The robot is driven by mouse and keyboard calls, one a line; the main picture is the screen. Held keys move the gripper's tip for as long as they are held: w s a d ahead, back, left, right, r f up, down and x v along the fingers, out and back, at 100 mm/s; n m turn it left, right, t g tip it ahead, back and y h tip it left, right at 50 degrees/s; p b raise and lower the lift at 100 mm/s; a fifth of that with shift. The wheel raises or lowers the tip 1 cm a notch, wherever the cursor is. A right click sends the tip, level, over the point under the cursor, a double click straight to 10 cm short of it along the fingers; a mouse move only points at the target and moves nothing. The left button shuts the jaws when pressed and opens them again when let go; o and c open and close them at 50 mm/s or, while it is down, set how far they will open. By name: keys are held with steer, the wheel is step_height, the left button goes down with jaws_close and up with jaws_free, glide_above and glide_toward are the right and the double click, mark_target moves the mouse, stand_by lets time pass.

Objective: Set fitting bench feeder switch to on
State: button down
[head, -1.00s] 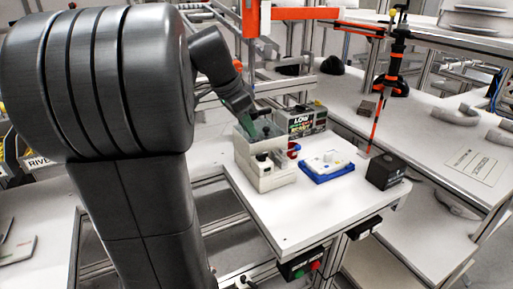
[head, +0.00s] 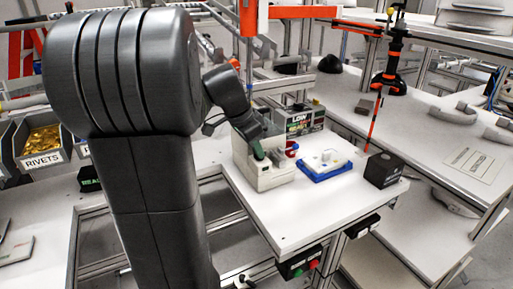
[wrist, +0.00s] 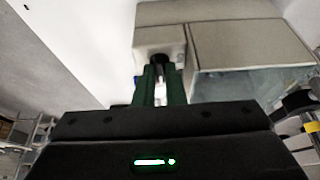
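The fitting bench feeder (head: 274,180) is a beige box on the left part of the small white bench. It fills the upper right of the wrist view (wrist: 245,45). A black switch (wrist: 160,58) sits on its lower front block. My gripper (head: 258,152) has green fingers and reaches down to the feeder's front. In the wrist view its fingertips (wrist: 161,72) are at the switch, one on each side, with a narrow gap between them. Whether they touch or grip it I cannot tell. The switch's setting is hidden by the fingers.
A blue tray (head: 325,172) with white parts and a black box (head: 383,170) stand to the right on the bench. A box marked LOW (head: 300,120) is behind the feeder. Red and green buttons (head: 300,266) are under the front edge. The bench front is clear.

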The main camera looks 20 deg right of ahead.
steer(key=shift+n, duration=0.4)
steer(key=n, duration=0.1)
steer(key=n+t, duration=0.1)
steer(key=n, duration=0.1)
steer(key=shift+s+d+n+t+y, duration=0.1)
steer(key=shift+s+n+t+y, duration=0.2)
steer(key=shift+n, duration=0.1)
steer(key=n+t, duration=0.1)
steer(key=n, duration=0.1)
steer(key=n+y+p, duration=0.1)
steer(key=n, duration=0.2)
steer(key=shift+s+d+r+t, duration=0.15)
steer(key=shift+d+t, duration=0.05)
steer(key=shift+t, duration=0.2)
steer(key=n+y+p, duration=0.1)
steer(key=n, duration=0.3)
steer(key=shift+d+n+t+y+p, duration=0.2)
steer(key=shift+n+t+y+p, duration=0.1)
steer(key=shift+n+y+p, duration=0.1)
steer(key=shift+d+n+y, duration=0.1)
steer(key=shift+n+y, duration=0.7)
steer(key=shift+n, duration=1)
steer(key=c, duration=1.8)
jaws_free()
